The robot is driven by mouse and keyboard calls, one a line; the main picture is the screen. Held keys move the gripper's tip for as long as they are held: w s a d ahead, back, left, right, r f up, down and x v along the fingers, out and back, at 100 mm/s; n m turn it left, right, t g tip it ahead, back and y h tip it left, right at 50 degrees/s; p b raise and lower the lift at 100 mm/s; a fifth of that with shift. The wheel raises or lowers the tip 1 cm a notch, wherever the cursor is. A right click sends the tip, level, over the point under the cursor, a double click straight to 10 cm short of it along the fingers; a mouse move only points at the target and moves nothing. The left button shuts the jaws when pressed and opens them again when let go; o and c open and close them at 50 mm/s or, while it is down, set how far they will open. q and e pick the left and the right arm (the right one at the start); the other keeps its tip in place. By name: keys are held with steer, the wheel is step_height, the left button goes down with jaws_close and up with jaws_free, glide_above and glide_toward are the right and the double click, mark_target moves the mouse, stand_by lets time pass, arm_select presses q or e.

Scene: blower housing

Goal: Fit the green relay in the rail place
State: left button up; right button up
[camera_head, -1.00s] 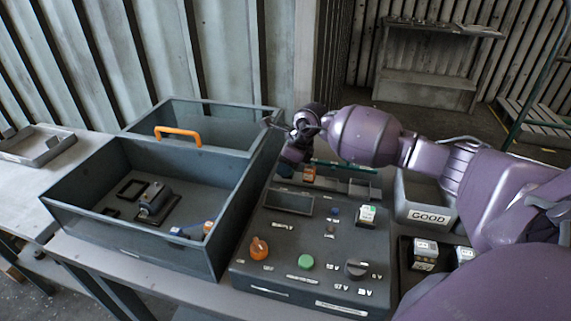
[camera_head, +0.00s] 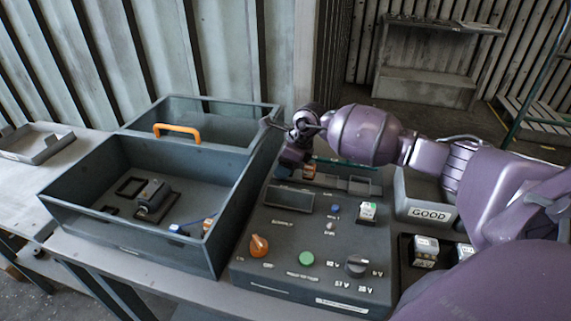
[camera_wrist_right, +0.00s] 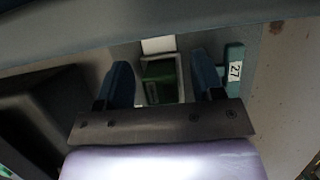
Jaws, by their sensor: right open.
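In the right wrist view a green block, which looks like the green relay (camera_wrist_right: 160,80), sits in a pale frame between the two blue fingers of my right gripper (camera_wrist_right: 165,82). The fingers are open, with gaps on both sides of it. In the head view my right gripper (camera_head: 293,162) is low at the back left of the grey console, by the rail place (camera_head: 338,181); its fingertips and the green block there are hard to make out. My left gripper is not in view.
The grey console (camera_head: 285,228) carries an orange knob (camera_head: 259,246), a green button (camera_head: 306,258) and a dark knob (camera_head: 356,265). A deep grey bin (camera_head: 215,235) stands left. A GOOD bin (camera_head: 428,214) and white blocks (camera_head: 425,250) are right. A teal block labelled 27 (camera_wrist_right: 234,75) is beside one finger.

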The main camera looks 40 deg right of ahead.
steer(key=v, duration=1)
steer(key=shift+s+d+r+p, duration=0.15)
steer(key=shift+r+p, duration=0.2)
